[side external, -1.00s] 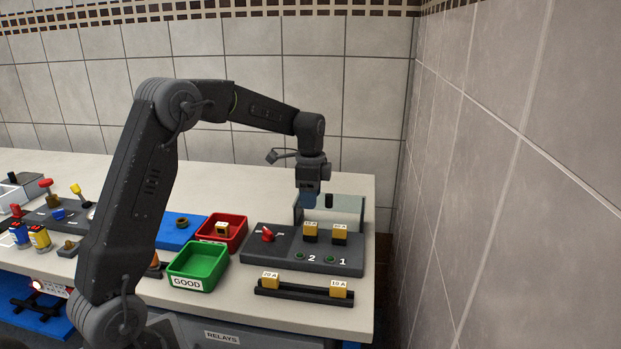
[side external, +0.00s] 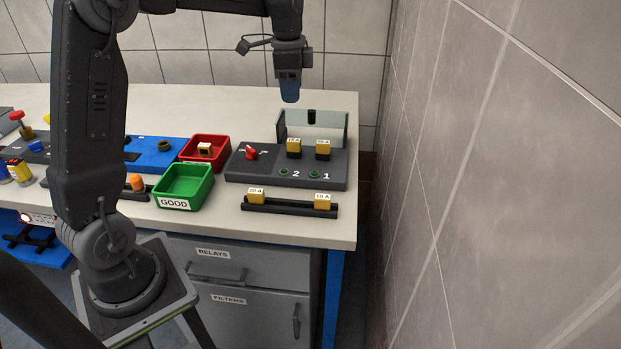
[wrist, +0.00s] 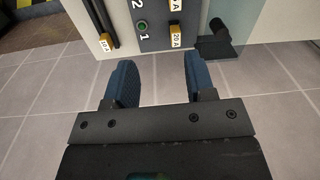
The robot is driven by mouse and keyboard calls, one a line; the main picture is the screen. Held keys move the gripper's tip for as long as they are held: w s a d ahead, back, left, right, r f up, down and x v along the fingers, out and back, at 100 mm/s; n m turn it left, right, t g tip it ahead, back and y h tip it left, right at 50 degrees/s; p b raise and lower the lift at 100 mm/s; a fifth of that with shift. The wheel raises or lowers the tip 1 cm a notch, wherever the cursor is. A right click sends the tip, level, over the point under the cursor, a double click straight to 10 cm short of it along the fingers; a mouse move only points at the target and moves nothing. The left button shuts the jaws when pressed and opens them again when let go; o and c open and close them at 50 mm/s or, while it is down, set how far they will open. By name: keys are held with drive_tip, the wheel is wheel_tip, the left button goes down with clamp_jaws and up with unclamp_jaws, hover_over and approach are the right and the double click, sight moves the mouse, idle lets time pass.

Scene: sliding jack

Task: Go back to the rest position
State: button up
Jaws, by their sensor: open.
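My gripper (side external: 290,92) hangs pointing down, empty, above the clear guard at the back of the dark relay panel (side external: 240,172). In the wrist view its two blue fingers (wrist: 165,85) stand apart with only floor tiles showing between them. The clear guard (side external: 332,130) has a black knob and stands upright behind the panel. Two yellow relay blocks (side external: 294,148) sit on the panel, behind two green lamps marked 2 and 1. A red switch lever (side external: 251,153) is on the panel's left.
A black rail (side external: 289,207) with two yellow blocks lies in front of the panel. A green GOOD bin (side external: 185,187) stands empty to the left. A red bin (side external: 204,149) holds one block. A tiled wall (side external: 470,180) rises on the right.

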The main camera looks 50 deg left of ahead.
drive_tip(key=s+d+n+t, duration=0.2)
drive_tip(key=s+d+n, duration=0.2)
drive_tip(key=s+d, duration=0.3)
drive_tip(key=s+d+n+t, duration=0.3)
drive_tip(key=s+d, duration=0.5)
drive_tip(key=s, duration=0.8)
drive_tip(key=shift+s+d+n, duration=0.25)
drive_tip(key=shift+s+n, duration=0.05)
drive_tip(key=shift+n, duration=0.2)
drive_tip(key=shift+w, duration=0.1)
drive_tip(key=shift+c, duration=0.2)
